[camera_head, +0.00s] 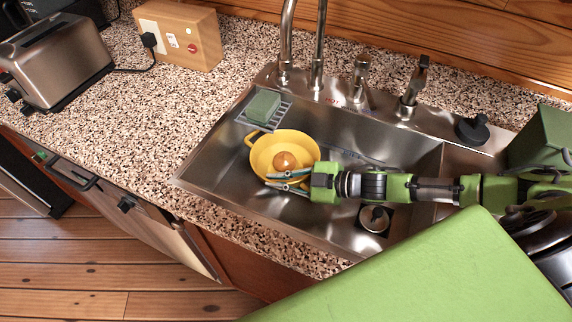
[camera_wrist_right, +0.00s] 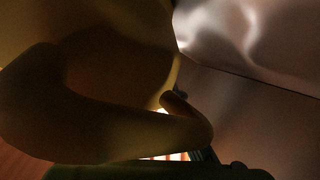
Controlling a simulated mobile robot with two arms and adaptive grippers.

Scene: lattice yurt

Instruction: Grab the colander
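The yellow colander (camera_head: 258,160) sits in the left part of the steel sink, with a round orange-brown item (camera_head: 285,161) inside it. One of its loop handles shows at its upper left. My right gripper (camera_head: 268,180) reaches in from the right at the colander's lower right side. Its two thin fingers show slightly apart, overlapping the rim. In the right wrist view a dark yellow loop, seemingly the colander's handle (camera_wrist_right: 95,125), fills the near left. Whether the fingers press on it is hidden. My left gripper is not in view.
The sink (camera_head: 225,178) has a rack with a green sponge (camera_head: 264,106) at its upper left corner. Taps (camera_head: 317,60) stand behind it. A drain strainer (camera_head: 375,219) lies below my right arm. A toaster (camera_head: 55,60) and wooden box (camera_head: 180,35) stand on the speckled counter.

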